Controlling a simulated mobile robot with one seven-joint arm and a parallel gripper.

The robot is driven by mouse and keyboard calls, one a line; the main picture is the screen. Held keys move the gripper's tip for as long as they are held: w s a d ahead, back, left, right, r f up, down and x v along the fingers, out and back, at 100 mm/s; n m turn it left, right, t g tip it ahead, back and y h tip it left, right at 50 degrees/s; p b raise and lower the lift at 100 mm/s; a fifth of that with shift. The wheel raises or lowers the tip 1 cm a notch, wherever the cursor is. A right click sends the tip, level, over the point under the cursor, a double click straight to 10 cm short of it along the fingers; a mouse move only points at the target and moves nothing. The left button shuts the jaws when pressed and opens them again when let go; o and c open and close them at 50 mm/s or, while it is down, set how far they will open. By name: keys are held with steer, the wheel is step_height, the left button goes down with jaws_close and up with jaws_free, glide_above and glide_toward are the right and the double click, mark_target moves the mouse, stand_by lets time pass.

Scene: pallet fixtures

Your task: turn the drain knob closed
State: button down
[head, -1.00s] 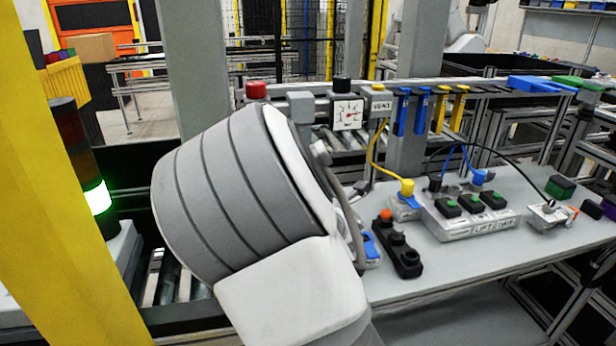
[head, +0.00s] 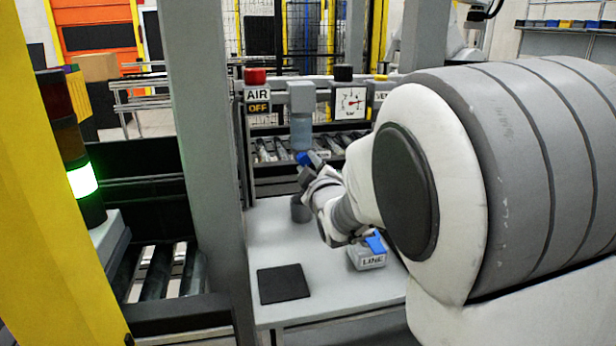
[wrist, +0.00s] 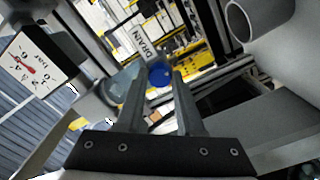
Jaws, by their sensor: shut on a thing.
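The drain knob is a small blue piece under the clear bowl (head: 302,132) of the air unit in the head view (head: 303,158). In the wrist view the blue knob (wrist: 160,74) sits between my fingertips, beside a tag (wrist: 144,40) reading DRAIN. My gripper (head: 309,172) reaches up to the knob from below right, and its fingers (wrist: 159,84) are shut on it. The knob's exact turn angle cannot be told.
An AIR OFF sign (head: 257,102) hangs below a red button (head: 255,75). A pressure gauge (head: 350,103) is right of the bowl. A box marked LINE (head: 369,262) with a blue lever and a black pad (head: 283,284) are on the grey bench. My arm hides the bench's right side.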

steer(key=shift+m+b, duration=0.75)
steer(key=shift+m, duration=0.25)
steer(key=shift+r, duration=0.1)
steer(key=c, duration=0.5)
jaws_free()
steer(key=shift+c, duration=0.2)
steer(key=b+v, duration=0.2)
steer(key=v, duration=1.5)
steer(key=shift+s+b, duration=0.2)
steer(key=shift+b, duration=0.1)
